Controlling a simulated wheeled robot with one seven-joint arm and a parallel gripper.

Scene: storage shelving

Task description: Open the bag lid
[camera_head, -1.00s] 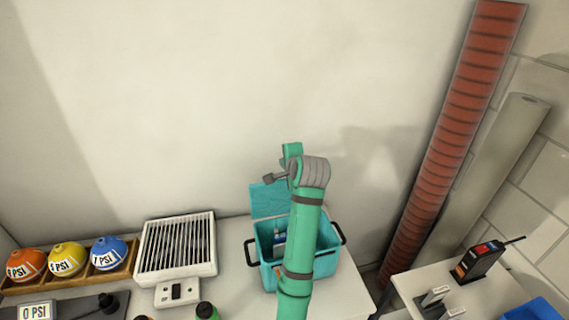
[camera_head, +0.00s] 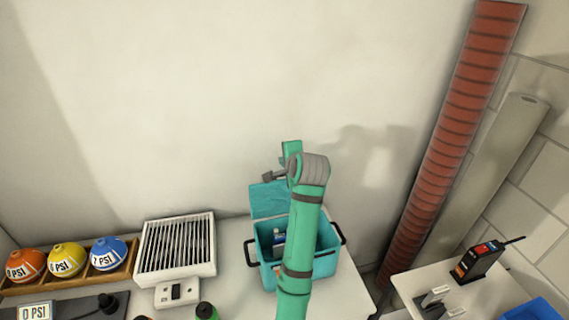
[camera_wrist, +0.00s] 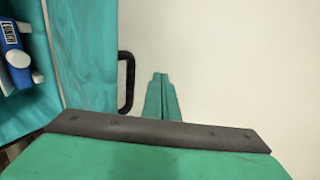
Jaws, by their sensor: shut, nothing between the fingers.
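The teal bag (camera_head: 268,275) stands on the white table with its lid (camera_head: 268,199) raised up at the back, near the wall. Its top is open, and small blue and white items (camera_head: 279,240) show inside. In the wrist view the bag's teal panel (camera_wrist: 88,60) and a black handle (camera_wrist: 127,82) are at the left. My gripper (camera_wrist: 160,78) shows there with its fingers together, to the right of the handle and apart from it, with nothing held. In the head view my arm covers part of the bag, and the fingertips are not clear.
A white slatted box (camera_head: 177,248) and a wooden rack (camera_head: 128,262) of coloured balls stand left of the bag. A green-topped bottle (camera_head: 206,311) is in front. A red ribbed column (camera_head: 455,135) and a second table (camera_head: 415,285) are at the right. The wall is close behind.

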